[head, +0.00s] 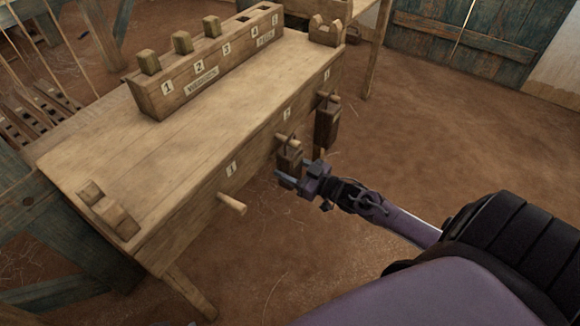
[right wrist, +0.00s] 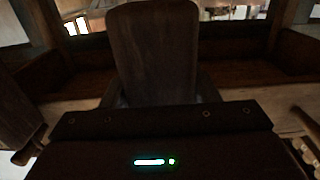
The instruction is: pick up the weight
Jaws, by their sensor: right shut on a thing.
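A dark wooden weight (head: 289,159) hangs below the middle peg (head: 288,140) on the bench's front face. My right gripper (head: 290,175) is shut on its lower part from the right side. In the right wrist view the weight (right wrist: 155,50) stands upright as a dark brown block between the jaws. A second, larger dark weight (head: 327,124) hangs below the far peg (head: 330,97), a little beyond my gripper. My left gripper is not in the head view.
The wooden bench (head: 215,110) carries a numbered rack (head: 205,75) with several blocks. The near peg (head: 231,204) is bare and sticks out from the front face. Small wooden holders sit at the near (head: 108,210) and far (head: 325,32) ends. The earth floor to the right is clear.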

